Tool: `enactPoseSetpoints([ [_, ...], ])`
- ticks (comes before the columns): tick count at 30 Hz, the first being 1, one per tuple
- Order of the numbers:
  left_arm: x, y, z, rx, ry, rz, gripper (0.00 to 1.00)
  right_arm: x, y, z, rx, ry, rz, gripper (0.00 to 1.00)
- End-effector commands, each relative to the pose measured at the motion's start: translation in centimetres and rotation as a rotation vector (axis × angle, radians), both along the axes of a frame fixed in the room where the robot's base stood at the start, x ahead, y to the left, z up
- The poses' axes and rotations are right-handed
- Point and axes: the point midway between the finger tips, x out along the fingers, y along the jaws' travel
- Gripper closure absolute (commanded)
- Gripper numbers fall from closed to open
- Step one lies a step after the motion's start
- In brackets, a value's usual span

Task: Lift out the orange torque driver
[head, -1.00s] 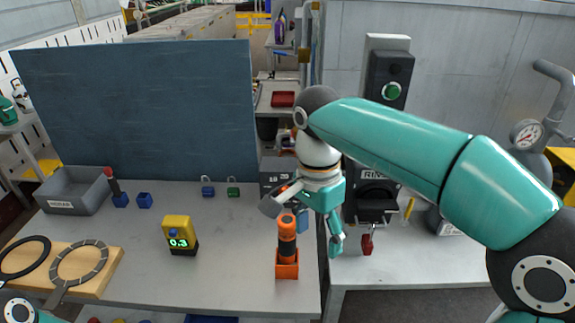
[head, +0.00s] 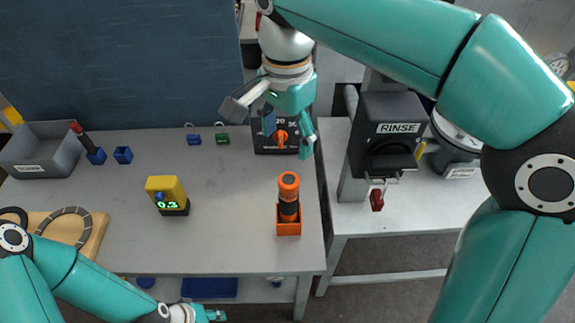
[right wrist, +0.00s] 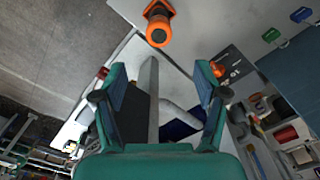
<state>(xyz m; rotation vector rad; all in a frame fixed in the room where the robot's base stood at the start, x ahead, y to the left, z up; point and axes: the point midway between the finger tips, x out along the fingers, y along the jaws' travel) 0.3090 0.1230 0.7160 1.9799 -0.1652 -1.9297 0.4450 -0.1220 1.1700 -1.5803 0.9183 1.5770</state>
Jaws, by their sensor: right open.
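The orange torque driver (head: 289,185), with a black middle, stands upright in a small orange square holder (head: 289,227) near the front right of the grey table. My right gripper (head: 269,130) is open and empty, with its fingers spread, behind and above the driver in the head view. In the right wrist view the driver (right wrist: 158,30) is seen end-on, beyond the open fingertips (right wrist: 160,72) and apart from them. My left gripper (head: 208,314) is at the bottom edge of the head view, small and partly cut off; its fingers are unclear.
A yellow meter (head: 166,194) reading 0.3 stands left of the driver. A dark box with an orange knob (head: 281,137) is behind the right gripper. A black RINSE unit (head: 388,135) stands at right. A grey bin (head: 42,150) is at far left. The table middle is clear.

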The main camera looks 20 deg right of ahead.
Motion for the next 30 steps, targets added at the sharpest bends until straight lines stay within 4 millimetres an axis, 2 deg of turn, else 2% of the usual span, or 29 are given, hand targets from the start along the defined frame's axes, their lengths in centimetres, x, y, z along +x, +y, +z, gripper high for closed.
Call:
enactPoseSetpoints([
  [18,0.0,0.0,-0.3,0.0,-0.001,0.0,0.6,-0.1,-0.5,-11.7,-0.002,0.006,-0.012,0.28],
  [24,0.0,0.0,-0.2,0.0,-0.001,0.0,0.6,-0.1,-0.5,-14.3,-0.001,0.003,-0.013,0.28],
  [30,0.0,0.0,-0.1,0.0,-0.001,0.0,0.6,-0.1,-0.5,-15.3,-0.001,0.002,-0.013,0.28],
])
